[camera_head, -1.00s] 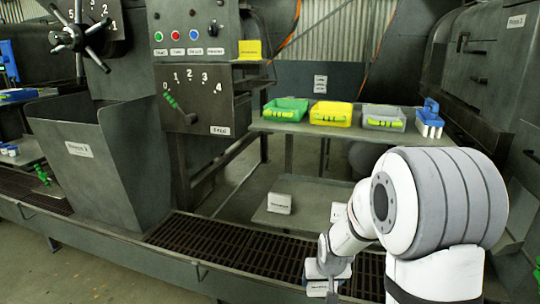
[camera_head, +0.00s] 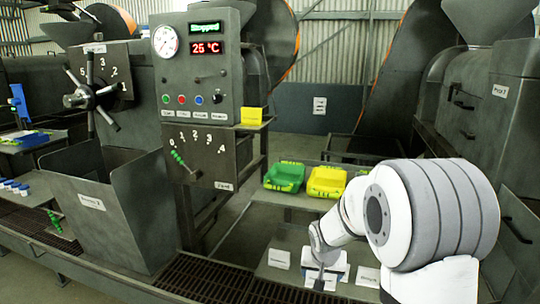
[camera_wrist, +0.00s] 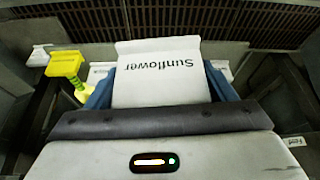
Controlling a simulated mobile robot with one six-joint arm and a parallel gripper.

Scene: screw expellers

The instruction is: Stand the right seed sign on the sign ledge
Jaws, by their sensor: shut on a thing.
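My gripper (camera_head: 322,268) is shut on a white sign (camera_wrist: 165,80) lettered "Sunflower". In the wrist view the sign sits between the two blue fingers, its lettering upside down. In the head view the gripper and sign (camera_head: 326,282) are low, over the lower shelf. Two other white signs, one left (camera_head: 280,258) and one right (camera_head: 368,276), stand there; their lettering is too small to read. A yellow sign (camera_head: 251,115) stands on a small ledge (camera_head: 262,126) at the control panel's right side, well above and left of my gripper.
A green crate (camera_head: 284,176) and a yellow crate (camera_head: 326,181) stand on the upper shelf; my arm hides what is right of them. The control panel (camera_head: 228,80) and an open hopper (camera_head: 110,220) stand to the left. A grated walkway (camera_head: 205,280) runs in front.

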